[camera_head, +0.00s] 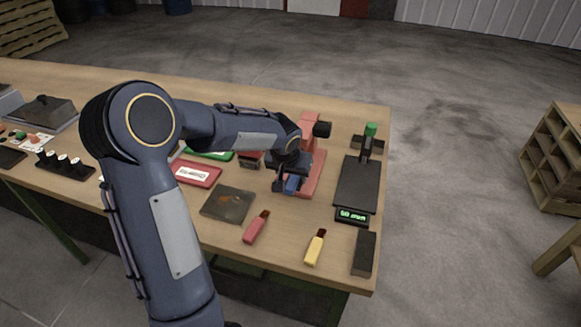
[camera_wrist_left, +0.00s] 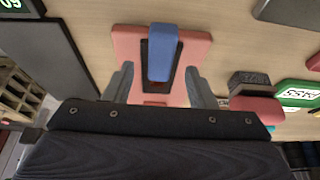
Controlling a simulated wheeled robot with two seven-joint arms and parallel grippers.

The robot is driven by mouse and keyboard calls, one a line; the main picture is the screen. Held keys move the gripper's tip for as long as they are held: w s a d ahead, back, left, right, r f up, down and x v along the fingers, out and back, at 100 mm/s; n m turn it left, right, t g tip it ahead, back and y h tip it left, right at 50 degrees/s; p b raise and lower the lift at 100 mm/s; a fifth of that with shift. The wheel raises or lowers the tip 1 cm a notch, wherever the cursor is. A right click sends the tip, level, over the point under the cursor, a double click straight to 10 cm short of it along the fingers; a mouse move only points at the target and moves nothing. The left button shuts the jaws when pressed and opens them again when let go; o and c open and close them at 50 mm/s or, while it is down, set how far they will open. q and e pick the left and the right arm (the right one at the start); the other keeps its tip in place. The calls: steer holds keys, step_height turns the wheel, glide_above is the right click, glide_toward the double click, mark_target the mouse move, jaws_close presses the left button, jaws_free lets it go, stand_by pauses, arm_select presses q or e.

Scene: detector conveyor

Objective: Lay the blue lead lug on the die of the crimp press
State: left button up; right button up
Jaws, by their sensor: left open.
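The crimp press (camera_head: 310,172) is a salmon-red device near the right part of the bench; its base also shows in the left wrist view (camera_wrist_left: 128,46). The blue lead lug (camera_wrist_left: 164,52) lies over the dark die (camera_wrist_left: 147,68) on that base, lengthwise in the picture. A small orange-brown spot shows at its near end. In the head view the blue lug (camera_head: 292,184) is partly hidden by my gripper. My left gripper (camera_head: 284,177) is open, its two fingers (camera_wrist_left: 159,84) on either side of the lug's near end with gaps between. My right gripper is not in view.
A red lug (camera_head: 256,228) and a yellow lug (camera_head: 315,248) lie near the front edge. A black gauge (camera_head: 357,184) with a green-lit display (camera_head: 353,216) and a dark block (camera_head: 364,253) stand right. A worn plate (camera_head: 228,204) and red card (camera_head: 192,173) lie left of the press.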

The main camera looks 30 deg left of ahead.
arm_select(q)
steer(key=shift+x, duration=0.9)
